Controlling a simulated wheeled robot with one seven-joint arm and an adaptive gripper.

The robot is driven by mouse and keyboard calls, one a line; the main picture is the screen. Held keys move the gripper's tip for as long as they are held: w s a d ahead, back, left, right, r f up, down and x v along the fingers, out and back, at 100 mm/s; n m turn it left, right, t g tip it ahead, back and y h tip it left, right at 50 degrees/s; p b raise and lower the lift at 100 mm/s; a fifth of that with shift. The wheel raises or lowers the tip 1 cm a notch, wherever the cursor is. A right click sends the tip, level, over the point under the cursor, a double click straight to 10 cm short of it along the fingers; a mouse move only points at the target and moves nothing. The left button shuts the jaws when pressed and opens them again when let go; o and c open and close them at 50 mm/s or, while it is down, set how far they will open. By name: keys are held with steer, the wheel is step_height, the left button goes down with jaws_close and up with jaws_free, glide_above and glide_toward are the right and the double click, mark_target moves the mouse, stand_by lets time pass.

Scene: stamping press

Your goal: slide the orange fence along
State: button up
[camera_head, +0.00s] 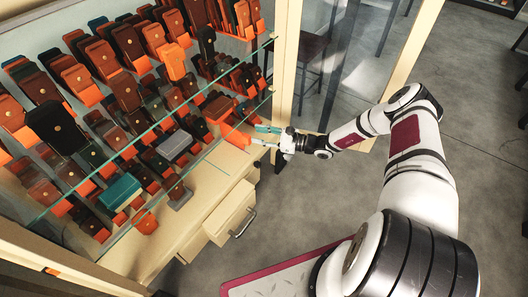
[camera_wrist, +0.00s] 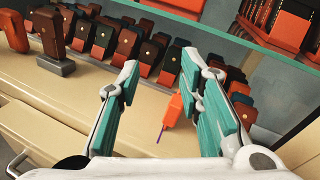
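My gripper (camera_head: 265,136) is at the right end of the cabinet's lower shelf, its teal-padded fingers pointing left into it. In the wrist view my gripper (camera_wrist: 162,75) is open, with a clear gap between the fingers and nothing held. A small bright orange piece (camera_wrist: 173,108) shows in that gap, beyond the fingers and low on the pale shelf; a thin purple line runs down from it. In the head view an orange piece (camera_head: 236,138) lies just left of the fingertips. I cannot tell for sure that either is the orange fence.
Rows of brown, black and orange leather cases (camera_head: 126,92) fill the cabinet. A glass shelf edge (camera_head: 160,122) runs above the lower row, and it crosses the wrist view too (camera_wrist: 200,32). A drawer (camera_head: 232,215) stands pulled out below. The grey floor at right is open.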

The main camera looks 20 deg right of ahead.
mark_target(250, 142)
step_height(250, 142, down, 11)
steer(key=d+m+t+h+b, duration=0.2)
steer(key=m+t+h, duration=0.15)
steer(key=m, duration=0.25)
steer(key=shift+t, duration=0.35)
steer(key=b+x, duration=0.1)
steer(key=x, duration=0.3)
steer(key=b+x, duration=0.1)
steer(key=x, duration=0.3)
steer(key=shift+w+d+r, duration=0.15)
steer(key=shift+w+d, duration=0.05)
steer(key=shift+d, duration=0.05)
steer(key=shift+w+a, duration=0.1)
steer(key=shift+w, duration=0.1)
steer(key=shift+c, duration=0.8)
steer(key=shift+r, duration=0.1)
jaws_close()
steer(key=shift+s+a, duration=0.1)
